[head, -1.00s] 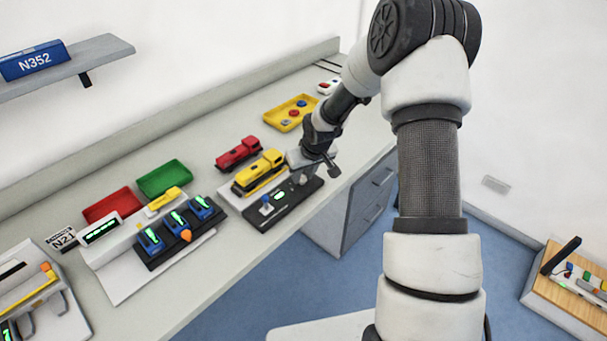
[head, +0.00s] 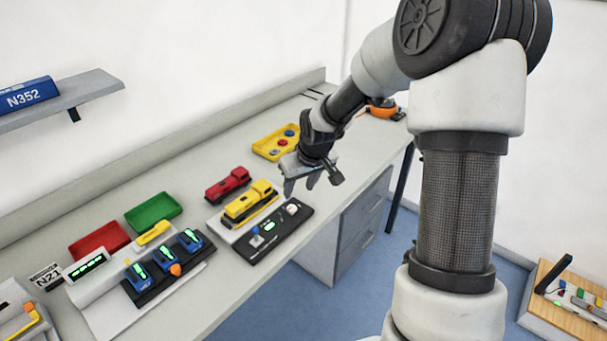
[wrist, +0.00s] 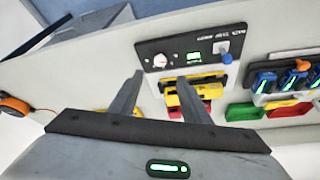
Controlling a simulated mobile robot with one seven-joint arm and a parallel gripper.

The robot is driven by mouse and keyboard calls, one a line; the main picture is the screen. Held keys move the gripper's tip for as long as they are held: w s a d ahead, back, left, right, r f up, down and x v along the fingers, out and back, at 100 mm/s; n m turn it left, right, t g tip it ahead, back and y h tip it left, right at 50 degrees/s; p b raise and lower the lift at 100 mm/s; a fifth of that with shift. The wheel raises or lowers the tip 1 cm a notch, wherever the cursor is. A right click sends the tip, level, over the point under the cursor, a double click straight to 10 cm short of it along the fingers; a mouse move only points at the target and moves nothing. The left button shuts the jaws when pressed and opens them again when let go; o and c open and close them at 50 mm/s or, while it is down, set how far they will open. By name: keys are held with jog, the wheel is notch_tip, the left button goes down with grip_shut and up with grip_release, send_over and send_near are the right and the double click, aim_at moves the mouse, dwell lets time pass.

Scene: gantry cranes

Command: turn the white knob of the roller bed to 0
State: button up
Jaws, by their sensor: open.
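The white knob (head: 292,208) is at the right end of a black control panel (head: 262,240), beside a small green display and a blue lever. In the wrist view the white knob (wrist: 160,61) shows on the panel (wrist: 208,45), just beyond and between my fingertips. The mark it points to is too small to read. My gripper (head: 301,186) is open and empty, above and behind the panel, apart from the knob. Its two fingers (wrist: 160,78) stand apart in the wrist view. A yellow locomotive (head: 247,203) stands on a light plate behind the panel.
A red locomotive (head: 228,184) and a yellow tray (head: 262,153) of buttons lie farther back. An orange thing (head: 384,110) is at the far end. The bench front edge is close.

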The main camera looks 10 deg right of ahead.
jog(key=v, duration=0.6)
jog(key=shift+r, duration=0.1)
jog(key=shift+s, duration=0.15)
